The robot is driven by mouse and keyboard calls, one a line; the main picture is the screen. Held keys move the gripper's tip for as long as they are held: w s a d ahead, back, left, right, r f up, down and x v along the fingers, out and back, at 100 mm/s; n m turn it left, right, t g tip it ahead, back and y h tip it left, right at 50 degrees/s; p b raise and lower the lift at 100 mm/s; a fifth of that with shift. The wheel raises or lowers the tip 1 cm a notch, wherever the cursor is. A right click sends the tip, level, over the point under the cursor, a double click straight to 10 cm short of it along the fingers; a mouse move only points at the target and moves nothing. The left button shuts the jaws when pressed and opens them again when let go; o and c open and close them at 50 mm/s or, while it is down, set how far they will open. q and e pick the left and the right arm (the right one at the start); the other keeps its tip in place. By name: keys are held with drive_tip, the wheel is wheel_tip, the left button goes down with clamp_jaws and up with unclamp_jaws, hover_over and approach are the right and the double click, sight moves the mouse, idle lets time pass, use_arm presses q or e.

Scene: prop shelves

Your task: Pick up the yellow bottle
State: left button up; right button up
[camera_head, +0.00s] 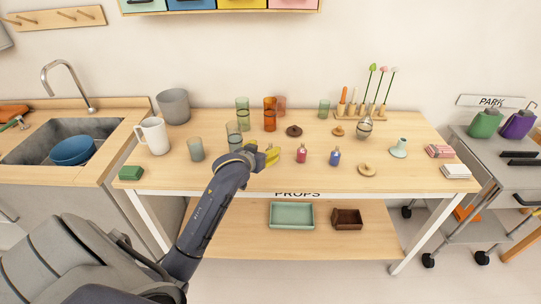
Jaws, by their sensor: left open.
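A yellow object (272,156), which looks like the yellow bottle, shows at the front middle of the table right beside my left gripper. The gripper partly covers it, so its full shape and whether the two touch cannot be told. My left gripper (259,158) is open, low over the table, with its arm reaching in from the lower left. A pink-red bottle (301,154) and a blue bottle (335,157) stand upright to the right of it. My right gripper is out of view.
Behind the gripper stand a grey-green glass (233,134), a green glass (242,110) and an orange glass (269,114). A white pitcher (154,136) and a clear cup (195,149) are to the left. A tan ring (367,170) lies to the right. The table (420,137) has some bare room.

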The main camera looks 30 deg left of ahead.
sight(270, 147)
use_arm(q)
drive_tip(key=shift+x, duration=3)
drive_tip(key=shift+c, duration=0.4)
drive_tip(key=shift+f, duration=0.1)
clamp_jaws()
